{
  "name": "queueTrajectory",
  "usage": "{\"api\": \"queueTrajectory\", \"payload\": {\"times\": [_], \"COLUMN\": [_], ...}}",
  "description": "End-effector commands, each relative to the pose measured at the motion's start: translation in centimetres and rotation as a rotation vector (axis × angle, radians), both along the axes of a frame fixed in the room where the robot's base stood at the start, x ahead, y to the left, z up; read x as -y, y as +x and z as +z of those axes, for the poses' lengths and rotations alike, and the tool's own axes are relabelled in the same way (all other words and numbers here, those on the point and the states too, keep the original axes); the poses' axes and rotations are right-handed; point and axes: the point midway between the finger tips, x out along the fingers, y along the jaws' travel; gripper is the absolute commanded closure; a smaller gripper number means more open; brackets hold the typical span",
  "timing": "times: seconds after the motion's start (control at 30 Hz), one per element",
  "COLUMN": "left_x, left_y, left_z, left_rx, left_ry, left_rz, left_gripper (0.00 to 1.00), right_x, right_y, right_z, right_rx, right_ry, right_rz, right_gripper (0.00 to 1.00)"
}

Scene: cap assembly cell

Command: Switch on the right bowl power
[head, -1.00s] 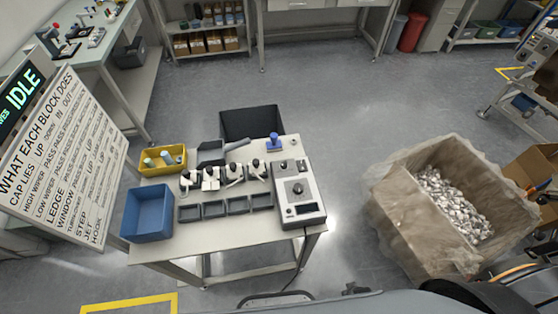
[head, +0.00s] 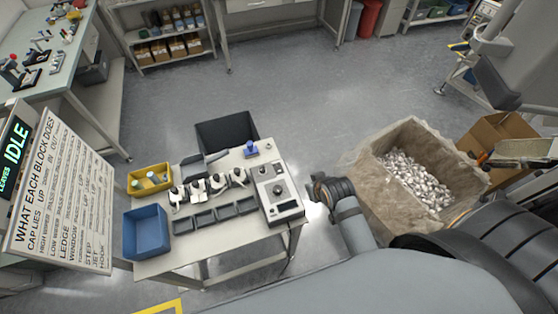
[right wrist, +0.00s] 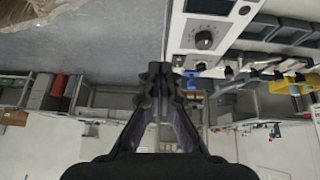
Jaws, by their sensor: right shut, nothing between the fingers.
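A pale control box (head: 276,190) with a dark round knob, small switches and a dark display stands at the right end of the table. It also shows in the right wrist view (right wrist: 193,45), with its knob (right wrist: 204,40) clear to see. I cannot read which switch belongs to the right bowl. My right gripper (right wrist: 158,72) is shut and empty, its tips apart from the box. In the head view the right arm's dark end (head: 322,188) is just right of the box, over the floor. My left gripper is not in view.
The table (head: 165,262) also holds a blue bin (head: 146,232), a yellow bin (head: 150,180), grey trays and several small fixtures. A blue-topped part (head: 250,148) sits behind the box. A large lined crate of metal parts (head: 385,125) stands to the right. A sign reads IDLE.

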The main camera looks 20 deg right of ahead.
Motion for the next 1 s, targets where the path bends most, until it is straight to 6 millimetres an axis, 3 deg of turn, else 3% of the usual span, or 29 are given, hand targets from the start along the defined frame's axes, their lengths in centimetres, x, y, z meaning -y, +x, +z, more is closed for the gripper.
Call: {"api": "queueTrajectory", "payload": {"times": [0.1, 0.3, 0.47, 0.83, 1.0], "left_x": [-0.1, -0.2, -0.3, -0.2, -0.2], "left_y": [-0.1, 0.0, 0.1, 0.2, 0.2], "left_z": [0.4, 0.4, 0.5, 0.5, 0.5], "left_rx": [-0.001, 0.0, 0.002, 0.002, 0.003], "left_ry": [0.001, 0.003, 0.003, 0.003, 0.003], "left_rz": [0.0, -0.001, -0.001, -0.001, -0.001], "left_gripper": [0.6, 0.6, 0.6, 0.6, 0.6], "right_x": [-1.6, -4.0, -4.9, -4.9, -4.9], "right_y": [3.3, 7.3, 8.5, 8.8, 10.6], "right_z": [0.0, -0.4, -0.5, -0.7, -2.1], "right_rx": [0.123, 0.29, 0.349, 0.352, 0.352], "right_ry": [0.028, 0.054, 0.061, 0.059, 0.058], "right_rz": [-0.003, -0.007, -0.008, -0.008, -0.006], "right_gripper": [1.0, 1.0, 1.0, 1.0, 1.0]}}
